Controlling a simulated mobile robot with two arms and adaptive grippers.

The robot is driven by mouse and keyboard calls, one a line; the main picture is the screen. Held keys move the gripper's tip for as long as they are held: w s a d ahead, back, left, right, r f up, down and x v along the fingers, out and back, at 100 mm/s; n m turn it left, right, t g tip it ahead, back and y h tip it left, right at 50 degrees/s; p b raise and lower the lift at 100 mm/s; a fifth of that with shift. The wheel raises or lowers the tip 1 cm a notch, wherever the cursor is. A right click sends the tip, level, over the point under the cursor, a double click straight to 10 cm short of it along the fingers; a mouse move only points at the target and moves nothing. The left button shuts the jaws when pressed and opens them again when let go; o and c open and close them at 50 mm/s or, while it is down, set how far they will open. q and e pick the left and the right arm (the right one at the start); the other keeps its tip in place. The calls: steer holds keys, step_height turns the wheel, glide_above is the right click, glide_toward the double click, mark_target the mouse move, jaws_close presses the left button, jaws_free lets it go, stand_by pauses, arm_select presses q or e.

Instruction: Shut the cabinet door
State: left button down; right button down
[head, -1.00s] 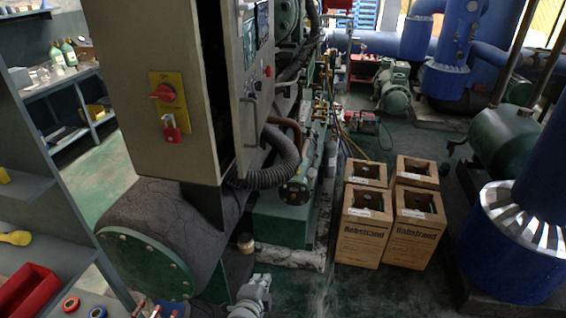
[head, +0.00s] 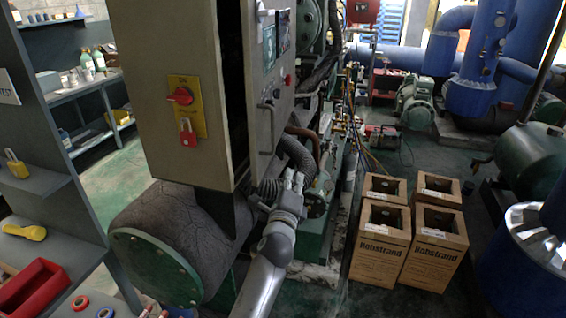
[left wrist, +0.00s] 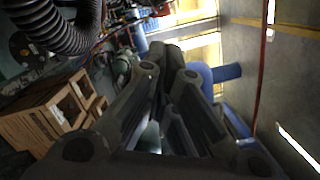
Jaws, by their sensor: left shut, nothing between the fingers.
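The beige cabinet (head: 158,68) stands left of the middle in the head view. Its door (head: 259,95) is ajar, with a dark gap between it and the cabinet's front edge. The door carries a bar handle (head: 267,130). The cabinet's side has a yellow plate with a red rotary switch (head: 180,96) and a red padlock (head: 188,132). My left gripper (head: 293,180) is shut and empty, below and a little right of the handle, in front of a corrugated hose. In the left wrist view its fingers (left wrist: 170,58) are together. My right gripper is not in view.
Several cardboard boxes (head: 380,240) stand on the floor to the right. A dark insulated cylinder (head: 175,235) lies under the cabinet. Grey shelves (head: 50,225) with a red bin stand at the left. The corrugated hose (left wrist: 60,25) is close to my left gripper in the left wrist view.

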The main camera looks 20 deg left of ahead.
mark_target(251, 161)
arm_select(q)
steer(key=w+a+p, duration=0.1)
steer(key=w+a+r, duration=0.1)
steer(key=w+a+r+p, duration=0.1)
steer(key=w+a, duration=0.1)
steer(key=shift+p, duration=0.35)
steer(key=shift+d, duration=0.1)
steer(key=a+p, duration=0.1)
steer(key=a, duration=0.1)
steer(key=a+p, duration=0.1)
steer(key=a, duration=0.2)
steer(key=s+a+p, duration=0.1)
steer(key=a, duration=0.2)
steer(key=shift+a, duration=0.1)
steer(key=shift+s+a, duration=0.1)
steer(key=shift+a, duration=0.2)
steer(key=shift+s+a+r, duration=0.1)
